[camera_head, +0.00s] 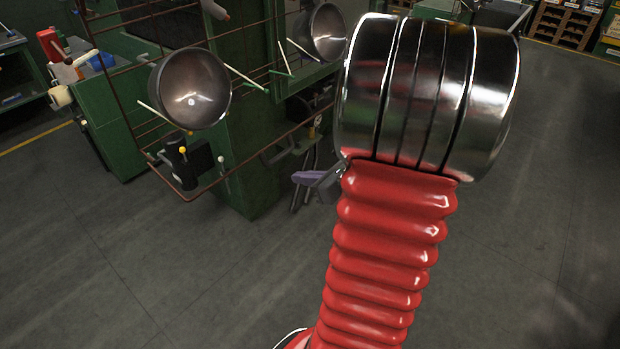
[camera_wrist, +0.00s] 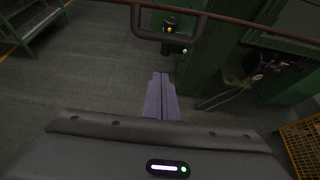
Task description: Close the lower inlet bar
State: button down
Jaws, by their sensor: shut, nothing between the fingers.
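My gripper (camera_head: 308,178) shows as purple fingers beside my red arm in the head view. In the wrist view, its fingers (camera_wrist: 161,88) are together and empty, pointing toward the rack's lower edge. A black fixture (camera_head: 178,160) with a yellow knob and a pale-tipped lever is at the lower rack, left of my gripper and apart from it. The fixture also shows in the wrist view (camera_wrist: 171,26), beyond my fingertips, framed by a brown rail (camera_wrist: 140,26). I cannot tell which part is the lower inlet bar, or whether it is open or closed.
A rusty wire rack (camera_head: 124,92) carries two metal bowls, one at left (camera_head: 190,88) and one higher (camera_head: 328,32). Pale rods stick out near them. A green machine (camera_head: 252,185) stands behind. The grey floor (camera_head: 150,275) in front is clear. A yellow crate (camera_wrist: 302,148) is at right.

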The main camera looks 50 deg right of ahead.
jog(key=w, duration=0.1)
jog(key=w+r, duration=0.1)
jog(key=w, duration=0.3)
jog(key=shift+a+r, duration=0.1)
jog(key=shift+r, duration=0.25)
dwell(0.3)
jog(key=shift+s+a, duration=0.1)
jog(key=shift+d+r, duration=0.25)
jog(key=shift+s+a+r+g, duration=0.1)
jog(key=shift+a+r+g, duration=0.05)
jog(key=shift+r+g, duration=0.15)
